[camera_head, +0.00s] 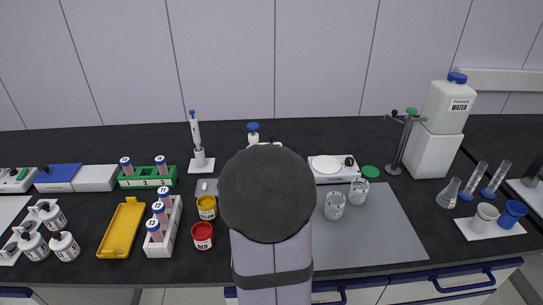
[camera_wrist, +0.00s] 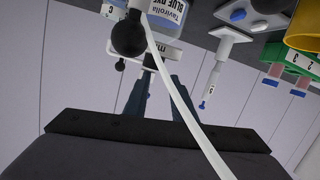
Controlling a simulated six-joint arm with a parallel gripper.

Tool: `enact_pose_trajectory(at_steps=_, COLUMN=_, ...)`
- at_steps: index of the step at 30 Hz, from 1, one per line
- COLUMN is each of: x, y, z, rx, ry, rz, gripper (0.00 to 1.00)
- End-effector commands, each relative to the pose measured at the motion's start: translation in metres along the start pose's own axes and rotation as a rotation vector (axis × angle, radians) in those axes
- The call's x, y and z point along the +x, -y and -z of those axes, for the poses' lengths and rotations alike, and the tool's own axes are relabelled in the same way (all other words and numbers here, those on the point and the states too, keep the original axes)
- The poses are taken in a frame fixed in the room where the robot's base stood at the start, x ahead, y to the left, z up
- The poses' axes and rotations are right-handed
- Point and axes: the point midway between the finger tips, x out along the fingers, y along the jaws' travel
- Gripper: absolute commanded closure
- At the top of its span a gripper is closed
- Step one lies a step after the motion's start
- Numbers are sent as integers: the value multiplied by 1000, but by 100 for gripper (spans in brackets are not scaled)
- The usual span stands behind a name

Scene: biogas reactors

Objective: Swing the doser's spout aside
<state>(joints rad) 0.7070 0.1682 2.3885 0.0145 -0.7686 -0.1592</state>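The doser stands at the back, mostly hidden behind my arm in the camera_head view; a blue-capped bottle top (camera_head: 253,130) shows there. In the camera_wrist view, the scene is upside down. A white bottle labelled BLUE DYE (camera_wrist: 168,12) is at the top, with a black ball knob (camera_wrist: 128,38) beside it. A long curved white tube, seemingly the spout (camera_wrist: 185,110), runs down from there across the right finger. My gripper (camera_wrist: 161,85) has its two blue-grey fingers apart, with nothing clearly held. Whether a finger touches the tube I cannot tell. My arm hides the gripper in the camera_head view.
A pipette on its stand (camera_head: 197,145) and a green tube rack (camera_head: 148,176) are left of the doser. A metal stand (camera_head: 402,145) is farther right.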

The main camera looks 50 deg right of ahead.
Motion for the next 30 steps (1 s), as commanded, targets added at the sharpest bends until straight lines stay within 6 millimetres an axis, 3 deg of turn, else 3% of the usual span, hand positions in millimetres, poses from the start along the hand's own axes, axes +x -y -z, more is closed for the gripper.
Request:
enact_pose_trajectory(at_steps=1, x=6, y=-14, z=-11, rx=-2, ry=-36, rz=-36, gripper=76)
enact_pose_trajectory(at_steps=3, x=9, y=-31, z=-11, rx=-7, ry=-83, rz=-76, gripper=76)
enact_pose_trajectory(at_steps=10, x=11, y=-63, z=-9, rx=-25, ry=-177, rz=-155, gripper=76)
enact_pose_trajectory(at_steps=20, x=14, y=-69, z=-6, rx=-28, ry=-192, rz=-167, gripper=76)
enact_pose_trajectory(at_steps=30, x=49, y=-75, z=2, rx=-28, ry=-191, rz=-166, gripper=76)
